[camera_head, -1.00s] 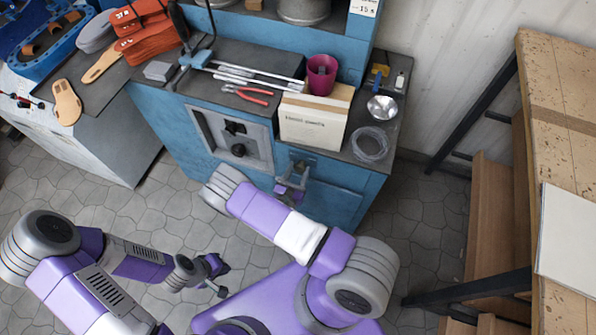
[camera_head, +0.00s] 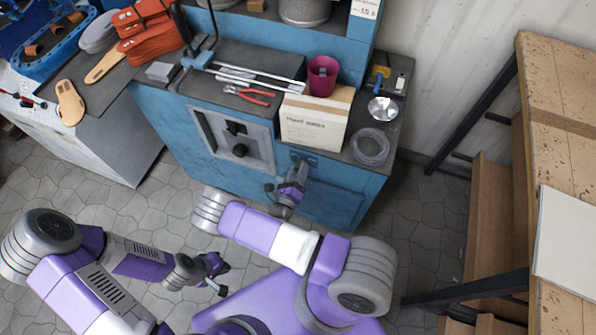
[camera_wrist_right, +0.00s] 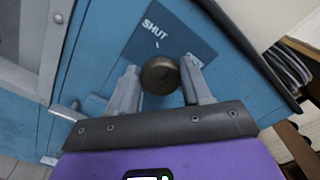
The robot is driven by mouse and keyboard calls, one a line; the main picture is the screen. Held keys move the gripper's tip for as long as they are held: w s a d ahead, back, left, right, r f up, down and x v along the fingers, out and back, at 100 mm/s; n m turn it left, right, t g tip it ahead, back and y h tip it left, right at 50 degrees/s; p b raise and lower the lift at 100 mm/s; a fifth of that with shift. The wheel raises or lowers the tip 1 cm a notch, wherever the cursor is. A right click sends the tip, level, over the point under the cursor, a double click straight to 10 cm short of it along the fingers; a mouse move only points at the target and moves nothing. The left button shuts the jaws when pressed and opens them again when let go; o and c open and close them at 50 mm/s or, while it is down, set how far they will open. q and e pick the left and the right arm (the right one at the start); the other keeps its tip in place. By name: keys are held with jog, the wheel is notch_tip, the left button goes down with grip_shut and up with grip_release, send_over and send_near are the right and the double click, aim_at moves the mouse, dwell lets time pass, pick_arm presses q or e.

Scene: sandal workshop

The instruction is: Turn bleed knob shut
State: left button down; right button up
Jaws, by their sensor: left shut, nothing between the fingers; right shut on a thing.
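The bleed knob (camera_wrist_right: 160,75) is a round, dark brass-coloured knob on the blue cabinet front, in the right wrist view. Beside it is a dark blue plate (camera_wrist_right: 170,38) with the word SHUT and a short white mark; other lettering is partly covered by a finger. My right gripper (camera_wrist_right: 161,80) is shut on the knob, one finger on each side. In the head view my right gripper (camera_head: 297,172) is at the cabinet front below the cardboard box, and it hides the knob. My left gripper (camera_head: 220,275) is shut and empty, low over the floor, away from the cabinet.
The blue cabinet (camera_head: 345,200) carries a cardboard box (camera_head: 313,125), magenta cup (camera_head: 322,76), red pliers (camera_head: 248,94), metal bowl (camera_head: 382,109) and coiled wire (camera_head: 370,146). A recessed control panel (camera_head: 222,130) is left of my right gripper. A wooden shelf unit (camera_head: 560,130) stands at right.

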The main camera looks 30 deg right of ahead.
jog(key=shift+f+n, duration=0.15)
jog(key=shift+n, duration=1.95)
jog(key=shift+f+n, duration=0.1)
jog(key=shift+n, duration=2)
jog(key=o, duration=1)
jog(key=shift+a+r, duration=0.1)
jog(key=p+v, duration=0.1)
jog(key=v, duration=0.6)
jog(key=shift+s+a+p, duration=0.15)
jog(key=shift+s+p, duration=0.1)
jog(key=shift+p, duration=0.05)
